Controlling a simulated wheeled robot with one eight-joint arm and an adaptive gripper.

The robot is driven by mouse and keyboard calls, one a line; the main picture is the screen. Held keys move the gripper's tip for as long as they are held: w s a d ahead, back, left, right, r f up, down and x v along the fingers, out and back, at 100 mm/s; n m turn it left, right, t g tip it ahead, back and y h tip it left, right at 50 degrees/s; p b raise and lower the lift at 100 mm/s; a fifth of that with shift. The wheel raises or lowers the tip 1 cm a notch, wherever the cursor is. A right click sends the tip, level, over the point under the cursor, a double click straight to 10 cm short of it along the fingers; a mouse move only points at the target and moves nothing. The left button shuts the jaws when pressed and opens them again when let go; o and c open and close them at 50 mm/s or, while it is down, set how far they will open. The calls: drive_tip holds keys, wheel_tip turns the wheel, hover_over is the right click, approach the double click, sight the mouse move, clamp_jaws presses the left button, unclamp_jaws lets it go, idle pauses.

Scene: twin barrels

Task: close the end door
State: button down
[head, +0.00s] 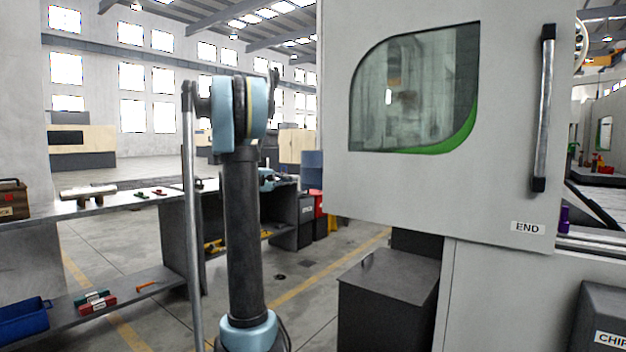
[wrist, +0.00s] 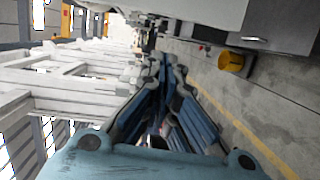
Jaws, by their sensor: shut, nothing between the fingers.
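The end door (head: 420,185) is a large light grey panel with a green-edged window (head: 415,90) and an "END" label at its lower right. Its upright bar handle (head: 543,108) is near the right edge. Past that edge I see metal rails and a small purple thing, so the door looks at least partly open. My gripper (wrist: 165,62) shows in the wrist view with its fingers shut and nothing between them. In the head view my arm stands left of the door, apart from it; I cannot clearly make out the fingers there. Nothing touches the handle.
A dark grey box (head: 385,300) stands below the door. A chip bin (head: 600,315) is at the lower right. A workbench with a lower shelf (head: 110,300) is at the left. The wrist view shows a yellow container (wrist: 235,63) on the floor.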

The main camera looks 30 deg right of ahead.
drive_tip(key=d+r, duration=0.1)
drive_tip(key=d, duration=1.1)
drive_tip(key=shift+d+h, duration=0.4)
